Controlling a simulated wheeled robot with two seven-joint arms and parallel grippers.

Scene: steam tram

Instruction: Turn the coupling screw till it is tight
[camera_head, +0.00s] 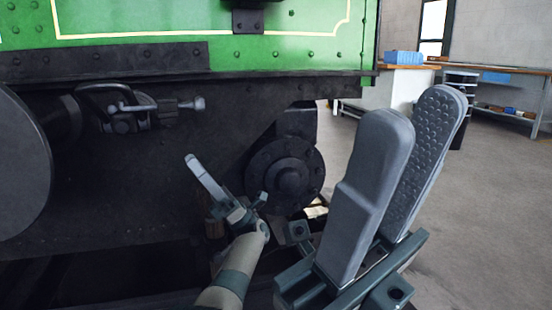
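The coupling screw (150,106) is at the upper left on the dark buffer beam, a grey bar with a knobbed end pointing right, beside a dark shackle or hook. My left gripper (205,178) is in front of the beam, below and right of the screw, and apart from it. It is seen nearly edge-on, so its finger gap is unclear. My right gripper (412,120) is large and close to the camera at the right, fingers pointing up. Its two grey pads stand apart with nothing between them.
A round dark buffer (20,165) fills the left edge. A round bolted flange (288,175) sits on the beam right of my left gripper. The green tram body (180,35) rises above. Open floor (480,210) and workbenches (500,75) lie at the right.

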